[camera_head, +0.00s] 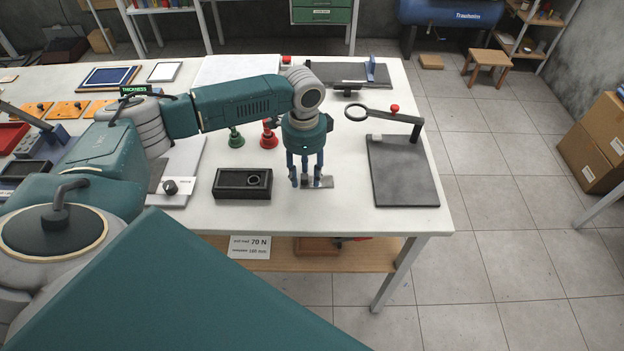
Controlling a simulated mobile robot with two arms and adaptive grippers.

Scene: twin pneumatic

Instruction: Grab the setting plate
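A small flat grey metal plate (326,182), which looks like the setting plate, lies at the front of the white table. My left gripper (307,184) points straight down over it from above. Its blue fingers stand apart, with the tips at the plate's left part and hiding some of it. I cannot tell whether the fingertips touch the plate or grip it. My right gripper is not in view.
Behind are a green knob (236,140) and a red knob (269,138). A dark stand plate (403,180) with a magnifier-like ring (356,113) stands right. White table (330,221) shows clear in front.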

